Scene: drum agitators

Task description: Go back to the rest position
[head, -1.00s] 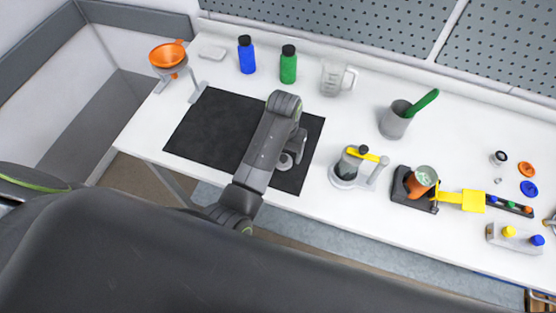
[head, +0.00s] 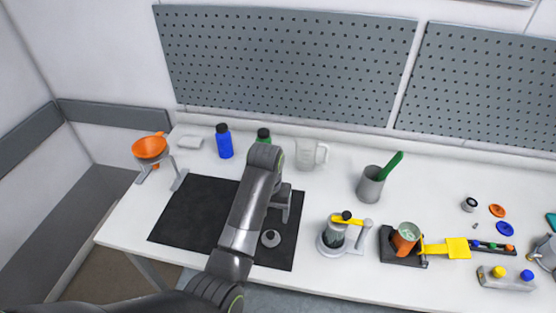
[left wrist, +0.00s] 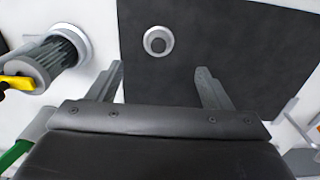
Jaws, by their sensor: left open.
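My left gripper (left wrist: 160,85) is open and empty in the left wrist view, its two fingers apart above the black mat (left wrist: 240,50). In the head view my left arm comes from the bottom and reaches over the black mat (head: 195,215), its gripper (head: 280,215) partly hidden by the arm. A small grey round piece (head: 270,239) lies on the mat below the gripper. It also shows in the left wrist view (left wrist: 158,41), ahead of the fingers and apart from them. My right gripper is not in view.
A grey holder with a yellow lever (head: 335,235) stands right of the mat. An orange drum (head: 405,238) sits in a black tray farther right. A grey cup with a green tool (head: 370,185), a clear jug (head: 310,154), bottles (head: 224,141) and an orange funnel (head: 149,147) stand behind.

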